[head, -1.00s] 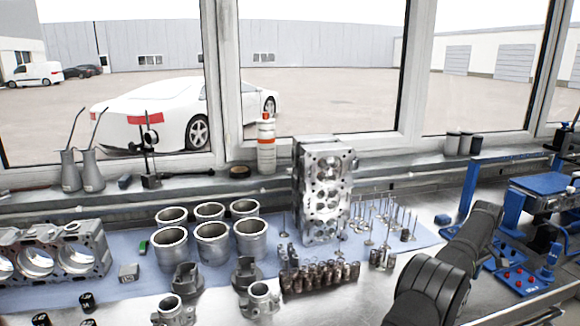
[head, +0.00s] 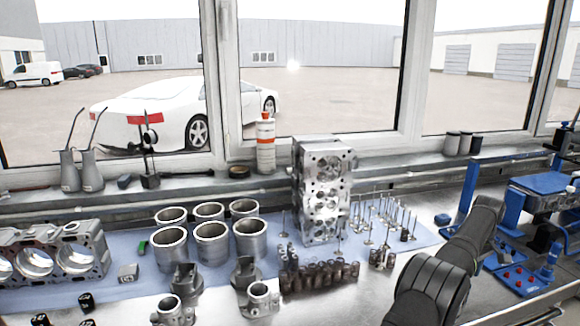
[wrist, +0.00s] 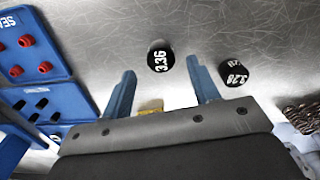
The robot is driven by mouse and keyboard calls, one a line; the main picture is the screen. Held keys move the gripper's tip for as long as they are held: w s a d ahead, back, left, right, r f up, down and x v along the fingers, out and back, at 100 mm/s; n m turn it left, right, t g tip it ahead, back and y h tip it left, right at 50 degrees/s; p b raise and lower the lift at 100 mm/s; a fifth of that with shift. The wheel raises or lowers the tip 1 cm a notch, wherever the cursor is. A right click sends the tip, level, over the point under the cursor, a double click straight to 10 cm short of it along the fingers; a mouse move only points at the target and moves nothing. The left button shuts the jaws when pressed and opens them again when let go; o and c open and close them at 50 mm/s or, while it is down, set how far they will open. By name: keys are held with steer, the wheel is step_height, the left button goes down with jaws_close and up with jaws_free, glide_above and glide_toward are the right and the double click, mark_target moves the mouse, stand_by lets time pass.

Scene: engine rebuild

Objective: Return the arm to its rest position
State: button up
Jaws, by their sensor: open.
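My gripper (wrist: 161,66) shows in the wrist view as two blue fingers spread apart above the metal bench, with nothing held between them. A black round piece marked 3.36 (wrist: 160,58) appears in the gap near the fingertips; I cannot tell how far below them it is. In the head view, a dark link of my arm (head: 430,287) reaches in at the lower right, and my gripper is out of that picture.
Another black piece marked 3.28 (wrist: 236,74) lies right of the fingers. In the head view, a cylinder head (head: 322,190), several cylinder liners (head: 211,244) and valves crowd the blue mat; a blue fixture (head: 520,270) stands at right.

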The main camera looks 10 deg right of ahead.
steer(key=s+r, duration=0.7)
steer(key=s, duration=0.4)
steer(key=w+a+r+n, duration=0.1)
steer(key=w+a+n, duration=0.2)
steer(key=w+a, duration=1.15)
steer(key=w+a+r+n, duration=0.1)
steer(key=w+a+n, duration=0.2)
steer(key=w+a, duration=1.15)
steer(key=s+a+n, duration=0.3)
steer(key=a+n, duration=0.4)
steer(key=a, duration=3.3)
steer(key=shift+a+f, duration=0.4)
steer(key=shift+f, duration=0.05)
steer(key=shift+o, duration=0.6)
